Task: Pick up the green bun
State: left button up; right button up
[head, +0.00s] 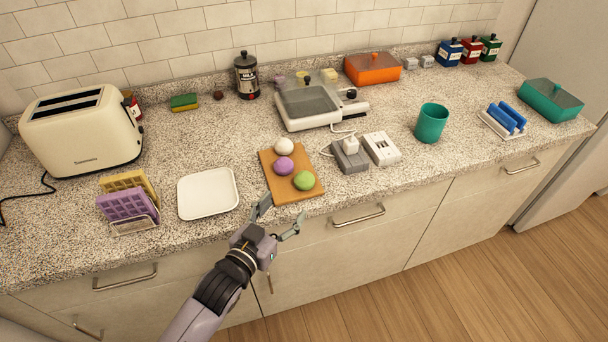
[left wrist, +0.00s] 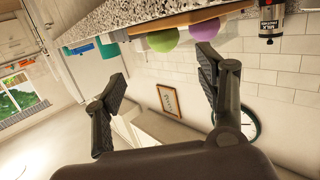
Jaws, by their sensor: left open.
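The green bun (head: 304,180) lies on the near right part of a wooden cutting board (head: 271,168), close to the counter's front edge. A purple bun (head: 284,166) and a white bun (head: 284,147) lie behind it on the same board. My left gripper (head: 278,217) is open and empty, in front of the board and apart from the buns. In the left wrist view the green bun (left wrist: 163,40) shows at the top, beyond and between the open fingers (left wrist: 160,85), with the purple bun (left wrist: 207,29) to its right. My right gripper is not in view.
A white square plate (head: 208,194) lies left of the board, and a rack with waffles (head: 129,203) and a toaster (head: 82,130) stand further left. Grey and white socket blocks (head: 350,156) with a cable sit right of the board. A drawer handle (head: 358,217) projects below the counter.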

aim_at(301, 182)
pick_arm(q)
jog(key=x, duration=0.4)
jog(key=shift+w+p, duration=0.35)
jog(key=shift+w+d, duration=0.15)
jog(key=p+x, duration=0.1)
jog(key=x, duration=0.3)
jog(key=shift+w+r+p, duration=0.1)
jog(key=shift+w+p, duration=0.2)
jog(key=shift+w, duration=0.05)
jog(key=shift+w+d, duration=0.15)
jog(key=shift+w, duration=0.2)
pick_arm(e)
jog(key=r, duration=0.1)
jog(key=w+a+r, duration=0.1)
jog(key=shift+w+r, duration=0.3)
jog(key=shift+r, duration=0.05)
pick_arm(q)
jog(key=shift+c, duration=0.4)
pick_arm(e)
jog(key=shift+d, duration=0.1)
pick_arm(q)
jog(key=shift+c, duration=0.7)
jog(key=c, duration=1)
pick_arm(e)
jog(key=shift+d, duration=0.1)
